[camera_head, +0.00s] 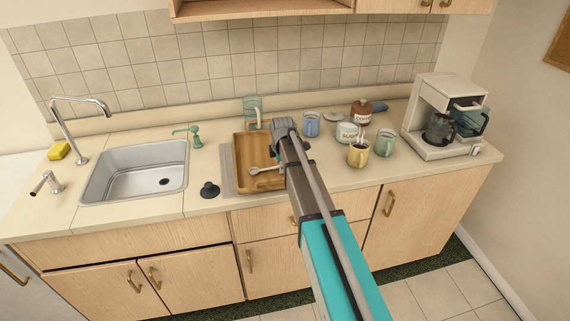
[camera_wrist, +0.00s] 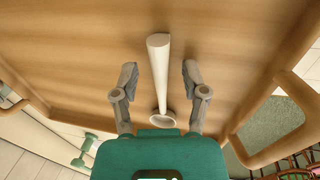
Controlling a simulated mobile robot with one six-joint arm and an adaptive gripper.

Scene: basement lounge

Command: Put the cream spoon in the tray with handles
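The cream spoon (camera_head: 265,170) lies in the wooden tray with handles (camera_head: 240,184) on the counter, its bowl toward the left in the head view. In the wrist view the spoon (camera_wrist: 159,75) rests on the tray floor (camera_wrist: 85,55), its bowl end nearest my palm. My gripper (camera_wrist: 160,67) is open, with one finger on each side of the spoon and a gap on both sides. A tray handle (camera_wrist: 290,112) shows at the right of the wrist view. In the head view my arm hides the gripper fingers and the tray's right part.
Several mugs, among them a yellow one (camera_head: 358,154), stand right of the tray near a sugar jar (camera_head: 347,133). A coffee maker (camera_head: 445,115) is farther right. A sink (camera_head: 135,172) and a dark stopper (camera_head: 210,190) are to the left. A grey mat (camera_head: 228,170) shows beside the tray.

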